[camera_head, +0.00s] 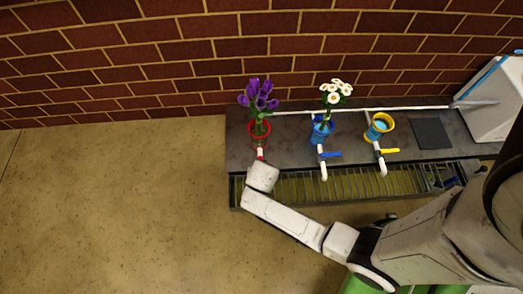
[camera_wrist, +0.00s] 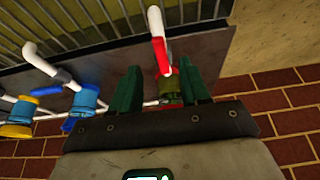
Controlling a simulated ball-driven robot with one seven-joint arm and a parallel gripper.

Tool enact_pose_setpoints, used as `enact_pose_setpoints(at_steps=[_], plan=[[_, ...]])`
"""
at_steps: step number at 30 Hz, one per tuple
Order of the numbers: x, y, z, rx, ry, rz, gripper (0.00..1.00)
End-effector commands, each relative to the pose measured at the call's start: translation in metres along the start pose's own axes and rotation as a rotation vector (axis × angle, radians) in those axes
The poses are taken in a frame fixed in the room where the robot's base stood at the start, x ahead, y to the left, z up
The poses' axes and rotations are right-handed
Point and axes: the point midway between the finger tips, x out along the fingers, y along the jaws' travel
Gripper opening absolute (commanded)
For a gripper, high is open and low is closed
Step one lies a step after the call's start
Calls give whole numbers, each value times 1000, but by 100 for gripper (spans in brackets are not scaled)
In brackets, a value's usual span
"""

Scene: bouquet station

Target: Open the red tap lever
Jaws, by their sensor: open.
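The red tap lever (camera_wrist: 161,54) shows in the wrist view against its white pipe and spout (camera_wrist: 154,18). It lies just ahead of and between the two green fingers of my gripper (camera_wrist: 160,72). The fingers are apart, and I cannot tell whether either touches the lever. In the head view my wrist covers most of the red tap, and only a small red and white part (camera_head: 260,152) shows below the red vase (camera_head: 259,131). My fingers are hidden there.
Purple flowers (camera_head: 258,95) stand in the red vase. A drain grate (camera_head: 310,188) runs along the counter front.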

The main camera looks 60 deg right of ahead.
Motion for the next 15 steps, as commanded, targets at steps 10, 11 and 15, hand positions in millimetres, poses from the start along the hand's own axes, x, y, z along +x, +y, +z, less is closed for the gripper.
enact_pose_setpoints(at_steps=[10,11,15], plan=[[-38,0,0,0,0,0,46],[-39,0,0,0,0,0,46],[-39,0,0,0,0,0,46]])
